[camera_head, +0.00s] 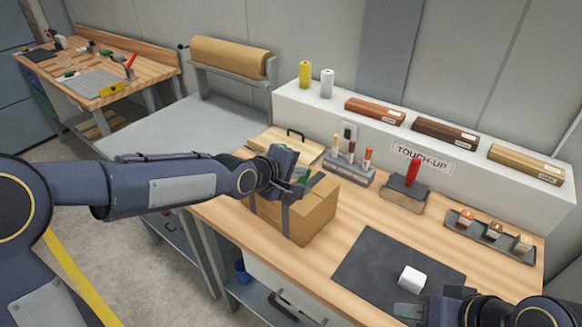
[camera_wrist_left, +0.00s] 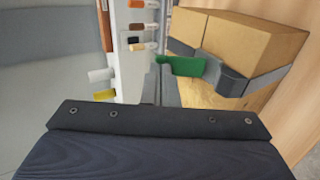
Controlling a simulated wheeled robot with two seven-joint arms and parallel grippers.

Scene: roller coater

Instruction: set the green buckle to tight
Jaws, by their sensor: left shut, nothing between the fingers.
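The green buckle (camera_head: 303,174) sits on the dark strap around a cardboard box (camera_head: 312,214) on the wooden bench. In the left wrist view the green buckle (camera_wrist_left: 184,66) stands out from the dark strap (camera_wrist_left: 232,78) on the box. My left gripper (camera_head: 290,188) is at the top of the box, partly covering the buckle and strap. Its fingers (camera_wrist_left: 159,84) are shut and empty, close beside the green piece; whether they touch it is not clear.
A dark mat (camera_head: 385,268) with a white block (camera_head: 411,279) lies right of the box. A marker holder (camera_head: 348,174), a red-handled tool (camera_head: 412,172) and a sample tray (camera_head: 488,233) stand behind. A grey table (camera_head: 190,128) is at the left.

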